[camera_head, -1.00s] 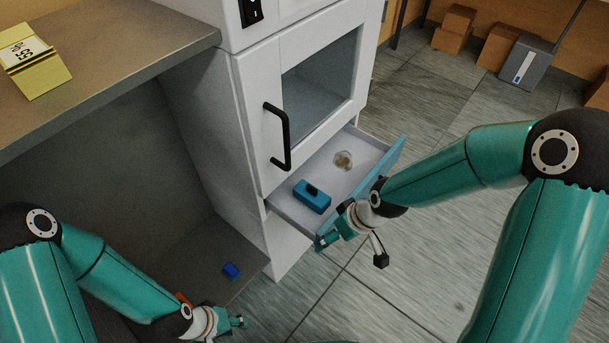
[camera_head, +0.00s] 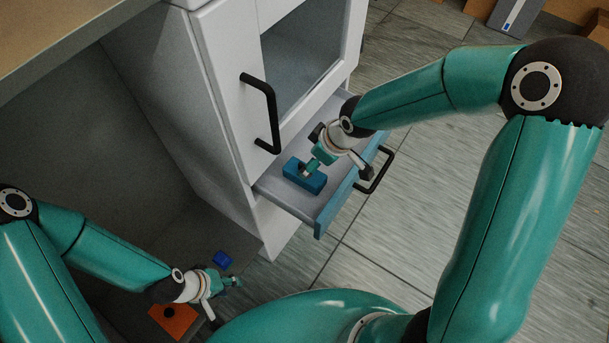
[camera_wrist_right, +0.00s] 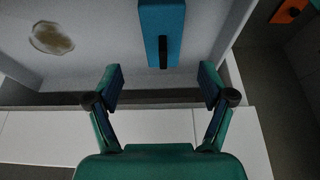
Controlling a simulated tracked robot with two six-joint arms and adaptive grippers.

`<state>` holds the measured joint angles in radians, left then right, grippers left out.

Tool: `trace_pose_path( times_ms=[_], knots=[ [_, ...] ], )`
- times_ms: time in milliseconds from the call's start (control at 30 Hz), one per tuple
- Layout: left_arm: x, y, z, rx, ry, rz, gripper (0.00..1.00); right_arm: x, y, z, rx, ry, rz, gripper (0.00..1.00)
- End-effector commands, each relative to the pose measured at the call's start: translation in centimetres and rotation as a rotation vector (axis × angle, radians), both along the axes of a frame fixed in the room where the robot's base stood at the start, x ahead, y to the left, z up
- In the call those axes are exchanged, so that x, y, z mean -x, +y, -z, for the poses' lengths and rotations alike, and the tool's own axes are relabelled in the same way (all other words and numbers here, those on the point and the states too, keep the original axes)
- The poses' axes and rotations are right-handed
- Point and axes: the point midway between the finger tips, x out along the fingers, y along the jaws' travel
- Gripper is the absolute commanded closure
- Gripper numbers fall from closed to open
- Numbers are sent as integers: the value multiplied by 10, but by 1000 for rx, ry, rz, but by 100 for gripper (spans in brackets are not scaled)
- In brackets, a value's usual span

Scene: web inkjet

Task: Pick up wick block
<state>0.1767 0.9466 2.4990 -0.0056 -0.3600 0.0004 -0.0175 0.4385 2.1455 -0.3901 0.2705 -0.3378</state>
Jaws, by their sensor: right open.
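A blue block with a dark raised piece on top, which I take as the wick block (camera_head: 298,181), lies in the open drawer (camera_head: 318,215). My right gripper (camera_head: 318,165) is over the drawer, beside and partly over the block in the head view. In the right wrist view, the blue block (camera_wrist_right: 174,20) lies ahead of the two spread, empty fingers of my right gripper (camera_wrist_right: 160,86), with its dark piece near the gap between them. My left gripper (camera_head: 226,292) is low at the left, away from the drawer; its finger opening is unclear.
A hazy roundish item (camera_wrist_right: 52,38) lies in the drawer. The white cabinet (camera_head: 225,100) has a black door handle (camera_head: 262,112); the drawer front has another handle (camera_head: 378,172).

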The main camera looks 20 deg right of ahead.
Motion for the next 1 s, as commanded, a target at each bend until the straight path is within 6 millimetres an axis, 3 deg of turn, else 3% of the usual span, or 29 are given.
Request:
trace_pose_path(
  times_ms=[267, 600, 867, 1000],
  knots=[
    [0, 0, 7, 0, 0, 0, 60, -6, 5, 19, -1, 1, 0, 19],
    [0, 0, 23, 0, 0, 0, 60, -18, 17, 59, 0, 2, 1, 19],
    [0, 0, 23, 0, 0, 0, 60, -19, 18, 61, -1, 0, 2, 19],
    [0, 0, 23, 0, 0, 0, 60, -19, 18, 61, -1, 0, 2, 37]
  ],
)
